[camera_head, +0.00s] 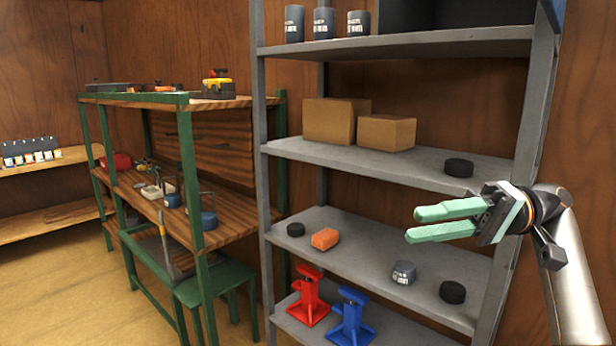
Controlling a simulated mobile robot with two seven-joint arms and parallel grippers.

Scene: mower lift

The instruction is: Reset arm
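My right gripper (445,221) is at the right of the head view, with two pale green fingers pointing left. The fingers are parted by a narrow gap and nothing shows between them. It is in front of the grey metal shelf unit (378,47), at about the height between the shelf with the boxes and the shelf below. My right arm comes up from the lower right corner. My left gripper does not show.
The shelves hold cardboard boxes (335,120), black pucks (458,167), an orange block (325,238), a grey can (403,272), a red jack stand (308,297) and a blue one (351,318). A green-framed workbench (187,160) stands left. The floor (60,290) at lower left is clear.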

